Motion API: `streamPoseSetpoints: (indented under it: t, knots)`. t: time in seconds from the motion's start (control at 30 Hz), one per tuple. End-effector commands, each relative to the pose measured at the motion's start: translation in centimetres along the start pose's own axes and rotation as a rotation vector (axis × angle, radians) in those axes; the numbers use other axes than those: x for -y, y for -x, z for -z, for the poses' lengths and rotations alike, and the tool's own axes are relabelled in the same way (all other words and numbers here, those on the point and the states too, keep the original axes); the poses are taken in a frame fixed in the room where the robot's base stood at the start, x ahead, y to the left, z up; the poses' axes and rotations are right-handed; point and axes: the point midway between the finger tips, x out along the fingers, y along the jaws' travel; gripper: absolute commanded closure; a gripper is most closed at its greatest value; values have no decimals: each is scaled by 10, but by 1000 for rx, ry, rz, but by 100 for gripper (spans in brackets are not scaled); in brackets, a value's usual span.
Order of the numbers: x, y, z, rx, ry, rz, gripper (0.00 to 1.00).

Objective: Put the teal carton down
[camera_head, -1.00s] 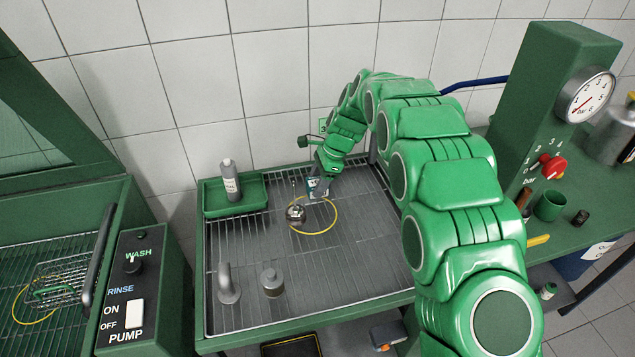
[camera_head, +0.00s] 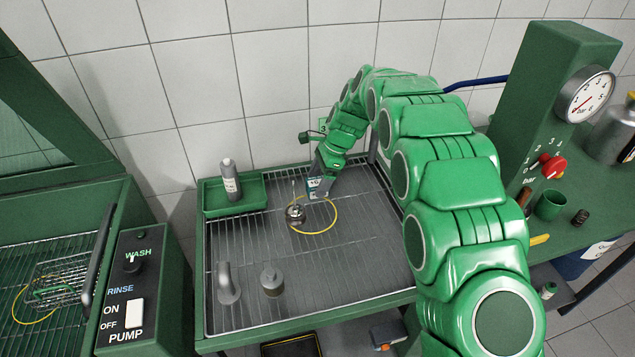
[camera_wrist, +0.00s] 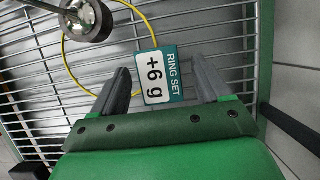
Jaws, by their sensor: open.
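The teal carton (camera_wrist: 160,76), labelled "RING SET +6 g", lies between my gripper's two fingers in the wrist view, with a gap on either side. In the head view the carton (camera_head: 319,186) is at the back of the slatted draining rack (camera_head: 340,255), just below my gripper. It appears to rest on the rack. My gripper (camera_wrist: 163,82) is open around the carton; in the head view the gripper (camera_head: 325,172) partly hides it.
A metal part (camera_head: 295,213) and a yellow ring (camera_head: 334,226) lie beside the carton. A bottle (camera_head: 230,182) stands in a green tray (camera_head: 252,203) at the back left. Two grey metal pieces (camera_head: 271,281) stand at the front left. The rack's front right is clear.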

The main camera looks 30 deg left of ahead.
Motion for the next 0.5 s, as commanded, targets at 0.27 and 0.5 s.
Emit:
streamPoseSetpoints:
  t: [0.27,0.5]
  knots:
    - [1,45,1,0,0,5,24]
    - [1,88,0,-1,1,4,24]
